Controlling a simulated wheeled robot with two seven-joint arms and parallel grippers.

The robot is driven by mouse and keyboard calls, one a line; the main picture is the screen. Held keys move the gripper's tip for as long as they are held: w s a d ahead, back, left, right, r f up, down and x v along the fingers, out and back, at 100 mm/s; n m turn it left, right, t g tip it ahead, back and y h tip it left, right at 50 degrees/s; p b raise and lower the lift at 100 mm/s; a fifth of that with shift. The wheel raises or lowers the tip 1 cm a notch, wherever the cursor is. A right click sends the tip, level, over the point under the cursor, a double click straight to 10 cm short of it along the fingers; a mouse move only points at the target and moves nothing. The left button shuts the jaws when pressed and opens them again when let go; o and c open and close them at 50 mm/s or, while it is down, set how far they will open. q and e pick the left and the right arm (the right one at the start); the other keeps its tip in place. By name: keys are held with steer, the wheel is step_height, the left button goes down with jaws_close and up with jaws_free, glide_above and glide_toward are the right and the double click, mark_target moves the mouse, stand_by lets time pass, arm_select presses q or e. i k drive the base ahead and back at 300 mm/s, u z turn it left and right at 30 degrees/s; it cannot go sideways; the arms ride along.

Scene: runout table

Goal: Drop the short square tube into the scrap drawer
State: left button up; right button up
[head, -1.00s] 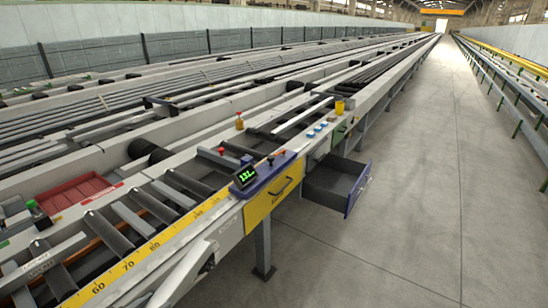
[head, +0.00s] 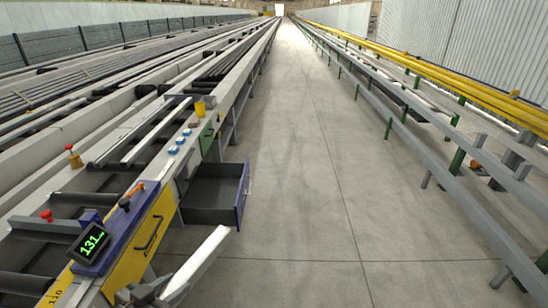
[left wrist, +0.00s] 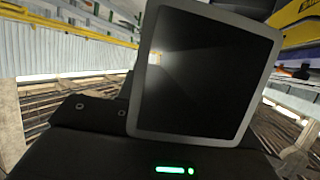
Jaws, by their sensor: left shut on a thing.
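The short square tube (head: 198,262) is pale and shiny in the head view, slanting up from the bottom edge. My left gripper (head: 150,292) is shut on it near its lower end. The tube's upper end shows just below the open scrap drawer (head: 241,200), nearer to me and outside the drawer. The drawer is dark inside with a blue front, and its visible floor looks empty. In the left wrist view the tube's open square end (left wrist: 180,139) fills the middle, hollow with light at the far end. My right gripper is not in view.
A yellow drawer front (head: 140,250) with a black handle is left of the tube. Above it is a display (head: 90,243) reading 131. Red, blue and yellow controls line the table edge. The aisle floor (head: 300,200) to the right is clear; a rack with yellow tubes stands beyond.

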mark_target(219, 200)
steer(key=z, duration=0.65)
steer(key=i, duration=3.25)
steer(key=u, duration=1.8)
steer(key=i, duration=0.7)
steer(key=u, duration=0.65)
